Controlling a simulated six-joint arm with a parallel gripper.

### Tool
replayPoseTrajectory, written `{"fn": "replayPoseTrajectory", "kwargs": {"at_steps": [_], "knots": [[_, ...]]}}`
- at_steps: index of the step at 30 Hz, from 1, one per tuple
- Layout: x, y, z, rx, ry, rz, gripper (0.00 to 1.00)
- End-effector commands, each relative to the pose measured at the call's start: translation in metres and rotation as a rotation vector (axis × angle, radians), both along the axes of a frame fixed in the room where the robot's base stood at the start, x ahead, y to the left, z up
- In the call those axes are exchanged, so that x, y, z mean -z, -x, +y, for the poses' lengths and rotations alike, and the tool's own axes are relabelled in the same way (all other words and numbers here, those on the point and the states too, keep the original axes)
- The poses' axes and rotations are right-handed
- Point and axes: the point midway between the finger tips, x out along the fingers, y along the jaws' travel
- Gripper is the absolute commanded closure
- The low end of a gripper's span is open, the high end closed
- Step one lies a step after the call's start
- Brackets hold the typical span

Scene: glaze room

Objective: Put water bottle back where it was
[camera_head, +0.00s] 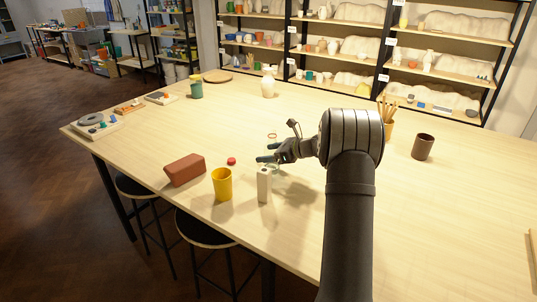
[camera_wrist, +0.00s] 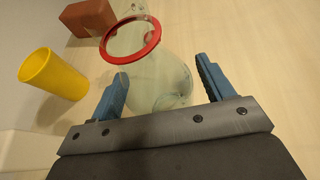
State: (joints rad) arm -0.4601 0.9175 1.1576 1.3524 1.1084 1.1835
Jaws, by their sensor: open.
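A clear, faintly green vessel with a red ring (camera_wrist: 157,40), which looks like the water bottle, is in the wrist view. Its see-through body lies between and just beyond my fingers. In the head view its faint outline (camera_head: 273,168) shows under my gripper (camera_head: 264,154), and a small red disc (camera_head: 231,161) lies to the left; I cannot tell if that disc belongs to it. My gripper's blue fingers (camera_wrist: 162,70) are spread apart on either side of the clear body. I cannot tell whether either finger touches it.
A yellow cup (camera_head: 222,184), a red-brown brick (camera_head: 185,170) and a white upright block-like container (camera_head: 264,186) stand near the front edge. A brown cup (camera_head: 423,147) and a holder with sticks (camera_head: 388,130) are to the right. The table's far middle is mostly clear.

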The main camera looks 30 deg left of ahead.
Motion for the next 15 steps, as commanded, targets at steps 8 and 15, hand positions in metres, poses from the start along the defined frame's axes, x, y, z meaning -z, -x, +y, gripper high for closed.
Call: {"fn": "replayPoseTrajectory", "kwargs": {"at_steps": [8, 15], "knots": [[-0.022, -0.008, -0.052, 0.005, 0.000, -0.001, 0.26], [-0.038, -0.013, -0.092, 0.003, 0.000, 0.000, 0.26]]}}
